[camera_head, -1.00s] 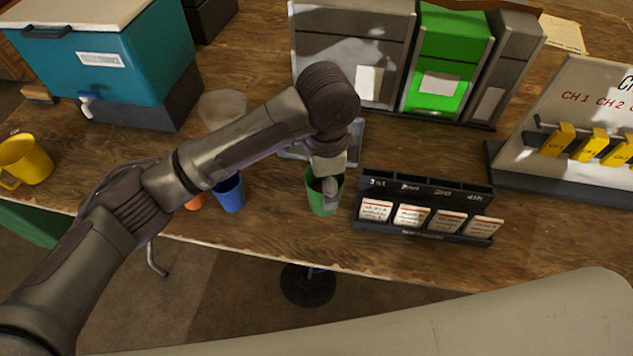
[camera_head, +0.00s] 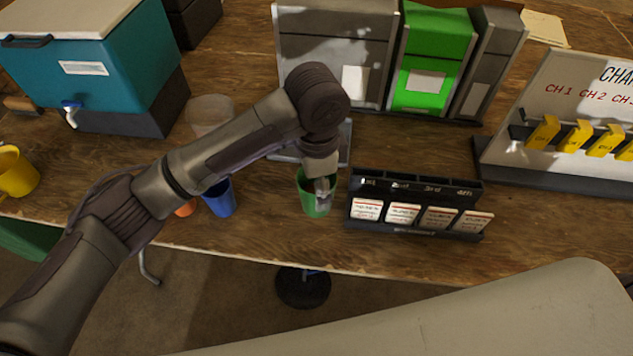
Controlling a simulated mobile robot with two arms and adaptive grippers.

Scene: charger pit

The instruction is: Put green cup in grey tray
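The green cup (camera_head: 314,203) stands upright on the wooden table, left of the black card holder. My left gripper (camera_head: 322,190) points down at the cup from above, its fingers at the cup's rim and partly inside its mouth. Whether the fingers are closed on the cup wall cannot be made out. The grey tray (camera_head: 343,142) lies flat just behind the cup, mostly hidden behind my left arm. My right gripper is not in view.
A blue cup (camera_head: 219,198) and an orange cup (camera_head: 186,208) stand left of the green cup. The black card holder (camera_head: 418,203) is close on its right. A clear container (camera_head: 207,112), teal cooler (camera_head: 92,70), yellow mug (camera_head: 15,172) and green dispenser (camera_head: 432,60) stand around.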

